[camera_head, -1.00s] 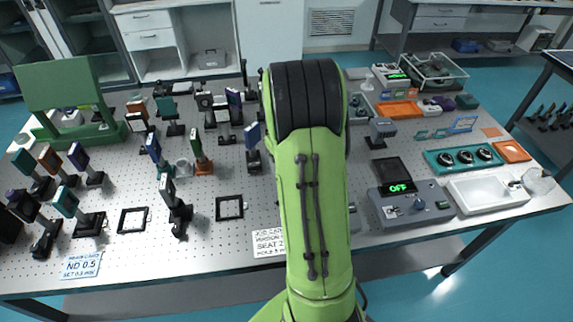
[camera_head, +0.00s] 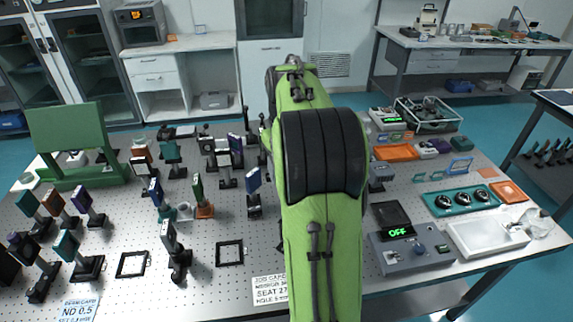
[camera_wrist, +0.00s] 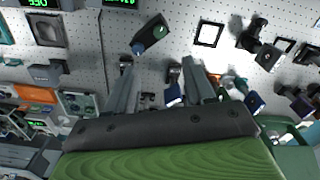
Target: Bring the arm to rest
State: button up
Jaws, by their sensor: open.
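My green arm (camera_head: 325,240) rises in front of the middle of the perforated optical table (camera_head: 130,300) in the head view, its dark banded joint above the tabletop and a further link behind it. My gripper (camera_wrist: 158,64) shows in the wrist view with its two fingers apart and nothing between them. It hangs over the table; its height above the parts cannot be told. A dark mounted part (camera_wrist: 150,36) lies beyond the fingertips in that view. The gripper itself is hidden behind the arm in the head view.
Several post-mounted optics stand left of my arm, with a green panel (camera_head: 75,140) at the back left. On the right are a grey box reading OFF (camera_head: 410,248), a white tray (camera_head: 487,238), a teal tray (camera_head: 462,199) and a wire basket (camera_head: 428,115).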

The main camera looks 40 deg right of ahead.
dwell(0.5)
jog(key=s+a+r+n+t, duration=0.1)
jog(key=s+a+r+t, duration=0.15)
jog(key=a, duration=0.55)
jog(key=s+a+r+n+t, duration=0.15)
jog(key=s+a, duration=0.25)
jog(key=a, duration=0.5)
jog(key=s+a+f+t, duration=0.1)
jog(key=s+a+f, duration=0.1)
jog(key=s+a, duration=0.4)
jog(key=s, duration=0.3)
jog(key=shift+f+n+t, duration=0.3)
jog(key=shift+f+n, duration=0.05)
